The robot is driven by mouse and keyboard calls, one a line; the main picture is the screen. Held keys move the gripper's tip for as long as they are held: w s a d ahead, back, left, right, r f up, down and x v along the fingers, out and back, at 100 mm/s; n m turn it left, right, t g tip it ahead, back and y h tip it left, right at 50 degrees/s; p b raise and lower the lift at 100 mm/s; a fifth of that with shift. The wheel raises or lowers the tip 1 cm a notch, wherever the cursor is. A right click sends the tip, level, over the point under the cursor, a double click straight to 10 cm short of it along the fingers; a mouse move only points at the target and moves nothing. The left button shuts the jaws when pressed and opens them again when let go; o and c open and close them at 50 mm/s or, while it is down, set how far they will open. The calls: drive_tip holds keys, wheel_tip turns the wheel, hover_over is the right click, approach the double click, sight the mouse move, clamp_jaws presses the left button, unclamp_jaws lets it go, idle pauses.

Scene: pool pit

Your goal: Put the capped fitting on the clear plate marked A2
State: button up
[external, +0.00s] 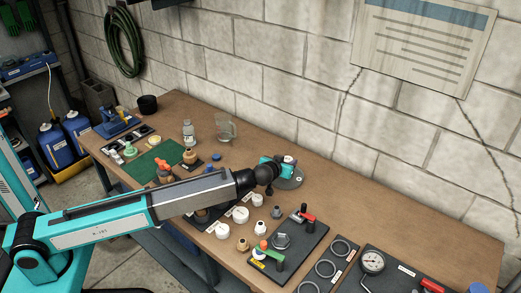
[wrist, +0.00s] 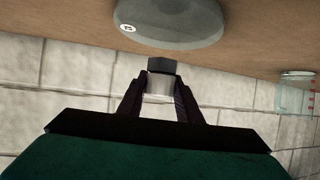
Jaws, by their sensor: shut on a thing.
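My gripper (external: 281,165) is at the far side of the bench, just above a round grey see-through plate (external: 291,182). In the wrist view my gripper (wrist: 160,92) is shut on a small fitting (wrist: 162,66), with a dark end and a pale part showing between the fingers. The round plate (wrist: 175,22) fills the top of the wrist view, close to the fitting's dark end. It carries a small white label, too small to read surely. I cannot tell whether the fitting touches the plate.
A clear jar (external: 225,129) and a bottle (external: 188,130) stand at the back left. White caps (external: 240,215), a board with red and green handles (external: 290,245), and a gauge (external: 372,262) are in front and right. The bench right of the plate is bare.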

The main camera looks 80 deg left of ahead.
drive_tip(key=shift+f, duration=0.1)
drive_tip(key=shift+f+p, duration=0.35)
drive_tip(key=shift+f, duration=1.4)
drive_tip(key=shift+f, duration=0.15)
drive_tip(key=o, duration=1)
drive_tip(key=shift+o, duration=0.2)
drive_tip(key=shift+r, duration=0.2)
drive_tip(key=b+v, duration=0.2)
drive_tip(key=v, duration=1)
drive_tip(key=shift+b, duration=0.4)
